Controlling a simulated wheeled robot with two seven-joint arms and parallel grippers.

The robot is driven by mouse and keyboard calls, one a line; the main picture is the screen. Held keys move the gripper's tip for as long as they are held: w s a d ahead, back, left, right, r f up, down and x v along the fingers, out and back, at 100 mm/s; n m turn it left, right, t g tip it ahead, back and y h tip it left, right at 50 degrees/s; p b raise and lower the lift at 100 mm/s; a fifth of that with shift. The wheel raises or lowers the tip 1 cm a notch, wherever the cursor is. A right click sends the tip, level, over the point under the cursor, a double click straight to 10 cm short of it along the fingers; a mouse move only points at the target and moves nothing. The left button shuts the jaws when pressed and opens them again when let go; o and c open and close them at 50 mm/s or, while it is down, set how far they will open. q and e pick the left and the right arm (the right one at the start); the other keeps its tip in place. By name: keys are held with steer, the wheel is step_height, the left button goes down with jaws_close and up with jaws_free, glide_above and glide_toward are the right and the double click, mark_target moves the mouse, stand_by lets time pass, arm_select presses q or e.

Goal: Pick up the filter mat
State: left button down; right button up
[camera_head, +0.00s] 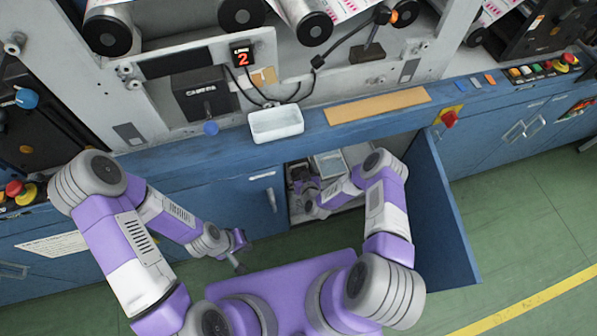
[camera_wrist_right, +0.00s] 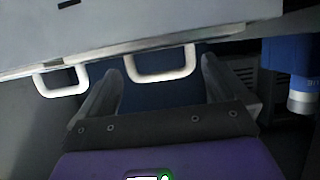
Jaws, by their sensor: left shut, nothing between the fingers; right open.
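A pale, framed panel (camera_head: 330,164) lies inside the open cabinet in the head view; it may be the filter mat, but I cannot tell for sure. In the right wrist view a light grey panel (camera_wrist_right: 150,28) with two white loop handles (camera_wrist_right: 162,64) fills the top. My right gripper (camera_wrist_right: 160,68) is open, its fingers to either side of one handle; I cannot tell whether they touch it. In the head view my right gripper (camera_head: 304,188) is inside the cabinet, small and partly hidden. My left gripper (camera_head: 239,252) is shut and empty in front of the blue cabinet.
The open blue door (camera_head: 440,215) stands to the right of my right arm. A white tray (camera_head: 276,124) and a tan strip (camera_head: 377,105) lie on the blue ledge above. A blue cylinder (camera_wrist_right: 304,75) is at the right in the wrist view. Green floor is free at right.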

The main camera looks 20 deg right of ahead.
steer(key=shift+w+f, duration=0.2)
steer(key=shift+w, duration=0.4)
steer(key=c, duration=0.9)
steer(key=shift+r, duration=0.15)
